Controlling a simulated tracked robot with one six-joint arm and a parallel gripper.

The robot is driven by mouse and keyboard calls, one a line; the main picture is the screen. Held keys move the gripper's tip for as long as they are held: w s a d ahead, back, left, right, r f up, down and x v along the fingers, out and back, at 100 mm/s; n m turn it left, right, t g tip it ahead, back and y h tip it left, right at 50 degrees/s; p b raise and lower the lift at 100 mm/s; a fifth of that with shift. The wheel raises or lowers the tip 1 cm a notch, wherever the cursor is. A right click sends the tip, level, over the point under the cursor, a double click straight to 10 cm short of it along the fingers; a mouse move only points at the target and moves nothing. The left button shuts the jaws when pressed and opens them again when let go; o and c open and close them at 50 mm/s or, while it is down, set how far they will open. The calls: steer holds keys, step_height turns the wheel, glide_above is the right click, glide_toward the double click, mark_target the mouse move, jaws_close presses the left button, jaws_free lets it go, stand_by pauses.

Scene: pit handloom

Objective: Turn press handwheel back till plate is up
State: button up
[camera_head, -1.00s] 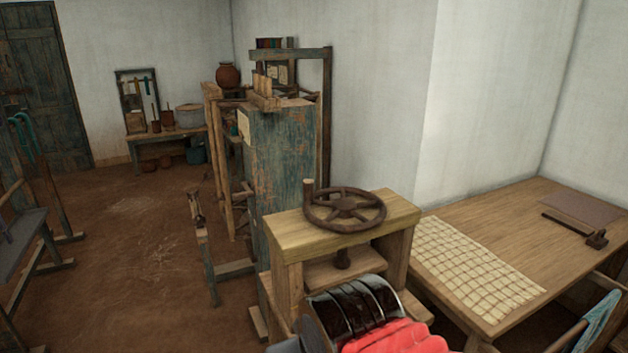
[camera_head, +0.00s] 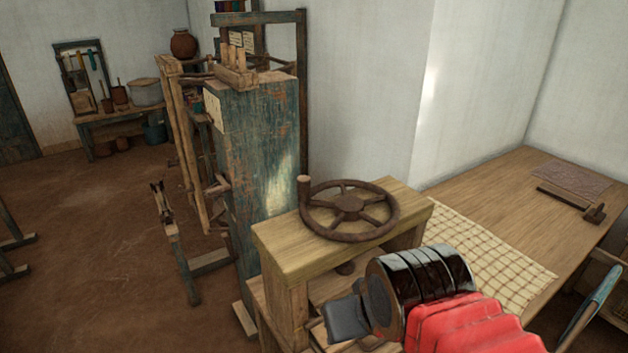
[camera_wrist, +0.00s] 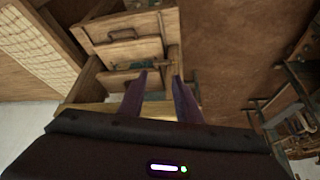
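The press (camera_head: 285,245) is a pale wooden frame at the centre of the head view. Its brown spoked handwheel (camera_head: 349,208) lies flat on top, with an upright handle knob (camera_head: 304,188) at its left. A short screw (camera_head: 345,268) shows under the top beam, above a flat board (camera_head: 328,288) that looks like the plate; my arm partly hides it. My gripper (camera_wrist: 160,76) has its two purple fingers apart, with nothing between them in the wrist view. My arm is in front of and below the handwheel, and not touching it. The fingers are not clear in the head view.
A wooden table (camera_head: 490,205) with a checked cloth (camera_head: 485,262) stands right of the press. A tall blue-green post (camera_head: 258,150) of the loom stands close behind it at left. A bench with pots (camera_head: 120,125) is far left. Bare floor (camera_head: 90,240) lies open at left.

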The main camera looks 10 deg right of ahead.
steer(key=shift+o, duration=0.4)
steer(key=shift+o, duration=0.7)
steer(key=shift+r, duration=0.1)
steer(key=shift+o, duration=0.7)
steer(key=shift+w+r, duration=0.3)
step_height(320, 180, up, 16)
steer(key=g, duration=0.1)
glide_above(305, 181)
steer(key=s, duration=0.5)
steer(key=shift+w+a+f, duration=0.1)
steer(key=shift+w, duration=0.15)
steer(key=x, duration=1.4)
steer(key=shift+s, duration=0.15)
steer(key=shift+c, duration=0.4)
